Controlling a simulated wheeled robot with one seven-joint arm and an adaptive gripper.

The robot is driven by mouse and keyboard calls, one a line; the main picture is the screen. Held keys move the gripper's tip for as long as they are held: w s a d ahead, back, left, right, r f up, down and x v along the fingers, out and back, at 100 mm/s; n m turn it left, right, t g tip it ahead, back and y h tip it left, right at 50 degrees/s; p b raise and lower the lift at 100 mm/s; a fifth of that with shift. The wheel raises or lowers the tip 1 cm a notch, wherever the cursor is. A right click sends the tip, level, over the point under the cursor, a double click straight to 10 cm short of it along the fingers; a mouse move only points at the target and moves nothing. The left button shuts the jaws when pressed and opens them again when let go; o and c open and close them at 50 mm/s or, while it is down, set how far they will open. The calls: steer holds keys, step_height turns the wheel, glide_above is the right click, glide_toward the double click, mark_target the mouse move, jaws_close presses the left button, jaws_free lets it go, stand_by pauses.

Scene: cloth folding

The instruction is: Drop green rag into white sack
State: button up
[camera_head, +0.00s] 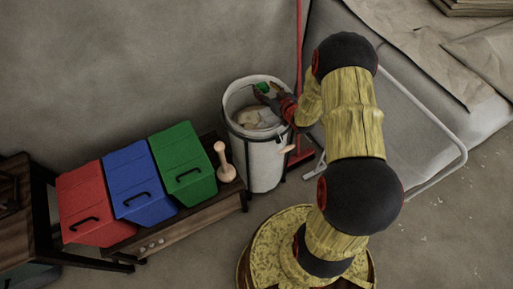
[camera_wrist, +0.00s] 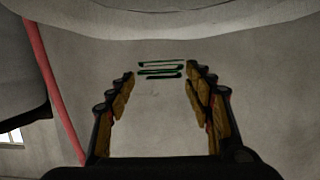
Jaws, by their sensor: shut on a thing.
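The white sack (camera_head: 260,160) is a tall, round, open-topped container standing upright on the floor near the wall. My gripper (camera_head: 264,91) is over its open mouth, near the far side of the rim. A small bit of the green rag (camera_head: 263,87) shows at the fingertips. In the wrist view, dark green strips of the rag (camera_wrist: 160,70) lie between the two fingertips of my gripper (camera_wrist: 159,74). My gripper is shut on the rag. Most of the rag is hidden or too small to make out.
Pale crumpled material (camera_head: 256,118) lies inside the sack. Red (camera_head: 90,200), blue (camera_head: 138,180) and green (camera_head: 183,163) lidded bins stand on a wooden bench to the left, with a wooden peg-like object (camera_head: 224,163) beside them. A red pole (camera_head: 299,50) stands behind the sack.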

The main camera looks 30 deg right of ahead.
step_height(320, 180, down, 6)
steer(key=b, duration=0.3)
steer(key=shift+r, duration=0.25)
steer(key=o, duration=0.8)
steer(key=v, duration=1.2)
steer(key=shift+a, duration=0.1)
